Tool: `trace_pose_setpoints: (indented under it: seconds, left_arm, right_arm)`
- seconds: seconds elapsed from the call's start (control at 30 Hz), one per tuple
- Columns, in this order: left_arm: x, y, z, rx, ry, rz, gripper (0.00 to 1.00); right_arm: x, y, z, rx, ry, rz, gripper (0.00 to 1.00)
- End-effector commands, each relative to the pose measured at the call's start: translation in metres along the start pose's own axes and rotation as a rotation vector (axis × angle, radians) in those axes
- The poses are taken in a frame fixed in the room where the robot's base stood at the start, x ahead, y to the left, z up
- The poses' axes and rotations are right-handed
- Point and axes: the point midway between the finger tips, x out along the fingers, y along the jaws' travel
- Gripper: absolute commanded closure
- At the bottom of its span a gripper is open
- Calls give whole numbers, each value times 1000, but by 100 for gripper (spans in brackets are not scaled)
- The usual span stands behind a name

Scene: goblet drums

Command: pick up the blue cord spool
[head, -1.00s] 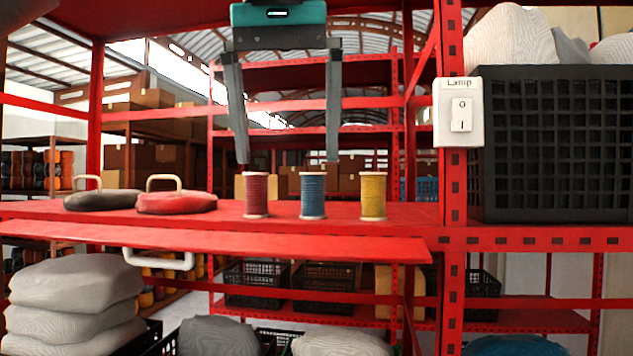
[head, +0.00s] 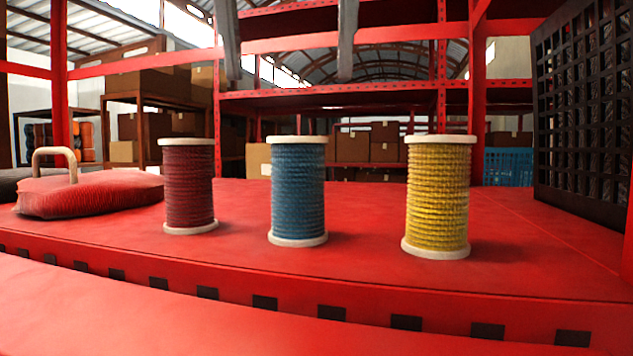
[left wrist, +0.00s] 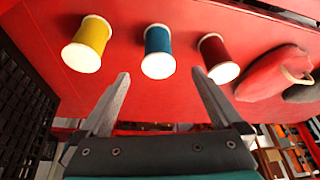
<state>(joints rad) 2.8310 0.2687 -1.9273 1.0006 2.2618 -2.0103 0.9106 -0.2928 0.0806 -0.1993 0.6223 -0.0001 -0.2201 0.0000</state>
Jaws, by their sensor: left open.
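The blue cord spool (head: 298,190) stands upright on the red shelf (head: 350,268) in the head view, between the dark red spool (head: 189,186) and the yellow spool (head: 437,196). In the left wrist view the blue spool (left wrist: 158,52) lies ahead of the fingertips, roughly midway between them, with the yellow spool (left wrist: 87,44) and the dark red spool (left wrist: 217,58) to either side. My left gripper (left wrist: 160,76) is open and empty, apart from the spool. In the head view only its two grey fingers (head: 287,74) show, hanging down above the spools. My right gripper is in neither view.
A red cushion-like object with a pale handle (head: 90,190) lies on the shelf at left. A black crate (head: 587,105) stands at right. A red ledge (head: 130,312) runs along the front. The shelf in front of the spools is clear.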

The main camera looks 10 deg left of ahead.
Motion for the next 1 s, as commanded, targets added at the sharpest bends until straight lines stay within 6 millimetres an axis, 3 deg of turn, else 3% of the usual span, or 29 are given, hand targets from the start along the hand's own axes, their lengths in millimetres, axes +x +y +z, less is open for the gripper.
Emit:
trace_pose_setpoints:
  seconds: [0.4,0.7,1.0]
  left_arm:
    - [28,0,0,2,-2,4,0]
    - [88,0,0,1,-2,0,0]
    - [106,1,-3,-1,0,-1,0]
  right_arm:
    - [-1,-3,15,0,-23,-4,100]
    - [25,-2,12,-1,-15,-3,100]
    - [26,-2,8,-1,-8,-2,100]
